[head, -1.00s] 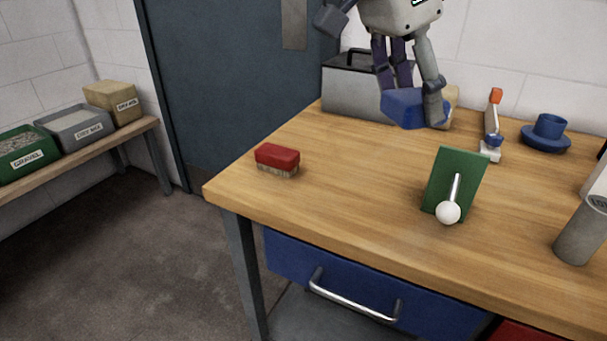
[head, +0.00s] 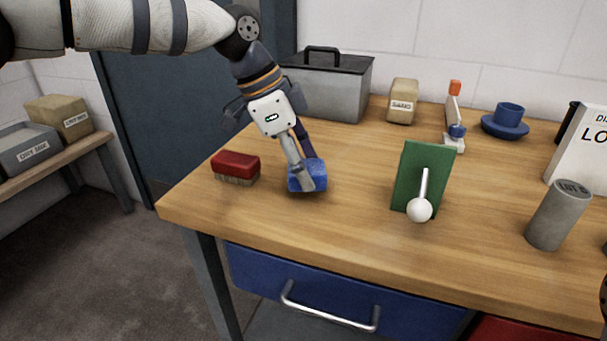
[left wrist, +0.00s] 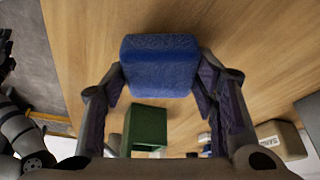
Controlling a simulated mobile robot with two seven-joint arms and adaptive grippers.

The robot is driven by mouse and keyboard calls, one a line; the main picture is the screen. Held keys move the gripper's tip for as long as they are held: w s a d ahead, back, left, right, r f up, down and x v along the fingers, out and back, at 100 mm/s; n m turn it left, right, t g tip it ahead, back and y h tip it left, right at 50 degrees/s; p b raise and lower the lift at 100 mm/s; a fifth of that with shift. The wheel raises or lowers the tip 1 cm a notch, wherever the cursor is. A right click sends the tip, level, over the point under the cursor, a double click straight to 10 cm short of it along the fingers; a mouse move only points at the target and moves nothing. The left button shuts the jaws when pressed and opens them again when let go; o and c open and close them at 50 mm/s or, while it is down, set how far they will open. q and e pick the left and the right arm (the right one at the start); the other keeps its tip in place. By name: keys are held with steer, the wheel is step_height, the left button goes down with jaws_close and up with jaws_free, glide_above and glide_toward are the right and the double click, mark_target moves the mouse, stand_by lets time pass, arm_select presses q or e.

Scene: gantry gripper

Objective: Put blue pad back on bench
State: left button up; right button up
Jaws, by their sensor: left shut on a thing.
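The blue pad (head: 318,173) is a small block between the fingers of my left gripper (head: 306,180), low over the bench (head: 345,225) or on it; I cannot tell whether it touches. In the left wrist view the blue pad (left wrist: 160,62) sits between the two fingers of my left gripper (left wrist: 160,80), with bare wood around it. The gripper is shut on the pad, its fingers pointing down. My right gripper does not show.
A red brush (head: 236,167) lies close left of the pad. A green plate with a white-knobbed lever (head: 420,180) stands to the right. The front middle is clear.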

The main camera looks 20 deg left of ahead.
arm_select(q)
step_height(320, 180, down, 2)
steer(key=shift+f, duration=0.1)
steer(key=shift+d, duration=0.1)
steer(key=o, duration=1.1)
steer(key=shift+f, duration=0.1)
steer(key=v, duration=1.2)
steer(key=shift+p, duration=0.35)
